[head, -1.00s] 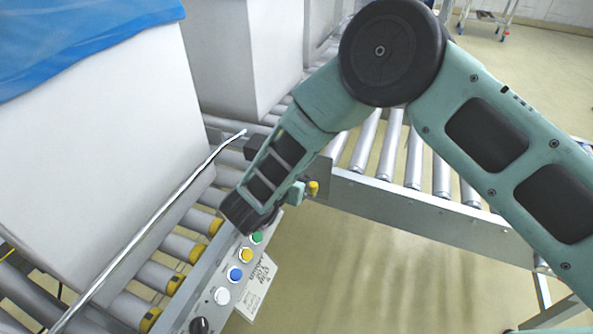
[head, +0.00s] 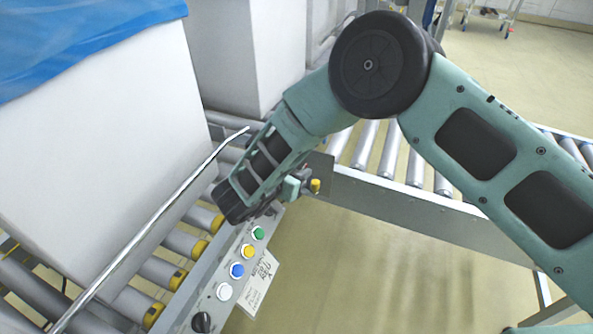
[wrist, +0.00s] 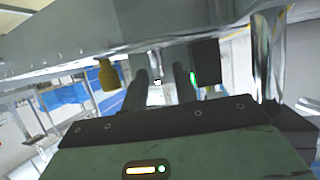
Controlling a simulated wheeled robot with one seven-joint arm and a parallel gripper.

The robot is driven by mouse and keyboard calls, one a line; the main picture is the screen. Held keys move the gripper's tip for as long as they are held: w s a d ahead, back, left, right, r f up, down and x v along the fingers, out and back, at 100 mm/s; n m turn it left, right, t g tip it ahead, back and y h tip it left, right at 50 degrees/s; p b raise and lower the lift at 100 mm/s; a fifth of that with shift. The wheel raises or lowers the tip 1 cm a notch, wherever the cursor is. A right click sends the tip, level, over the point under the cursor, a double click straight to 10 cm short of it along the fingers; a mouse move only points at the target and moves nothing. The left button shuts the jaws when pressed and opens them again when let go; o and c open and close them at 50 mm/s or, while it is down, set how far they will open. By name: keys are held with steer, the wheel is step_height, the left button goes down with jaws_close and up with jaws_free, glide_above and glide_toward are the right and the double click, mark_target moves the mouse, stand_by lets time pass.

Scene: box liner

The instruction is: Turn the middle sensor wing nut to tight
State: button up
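In the wrist view my gripper (wrist: 161,84) has two dark fingers standing apart, pointing toward the underside of a grey metal rail (wrist: 150,40). A small pale spot shows between the fingers; I cannot tell whether it is a wing nut. A black block with a green light, perhaps a sensor (wrist: 205,62), sits just right of the fingers. A yellow cylindrical part (wrist: 107,75) hangs left of them. In the head view my arm hides the fingertips, and a yellow part (head: 315,186) shows at the conveyor corner. I cannot make out the middle wing nut or its angle.
A control panel (head: 218,270) with green, yellow, blue and white buttons and a black knob lies below my wrist. A large white box (head: 100,150) with a blue liner stands left on the rollers. A thin metal rod (head: 150,225) runs alongside. A bright post (wrist: 268,60) stands right.

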steer(key=shift+s, duration=0.1)
steer(key=v, duration=1.7)
steer(key=shift+a, duration=0.2)
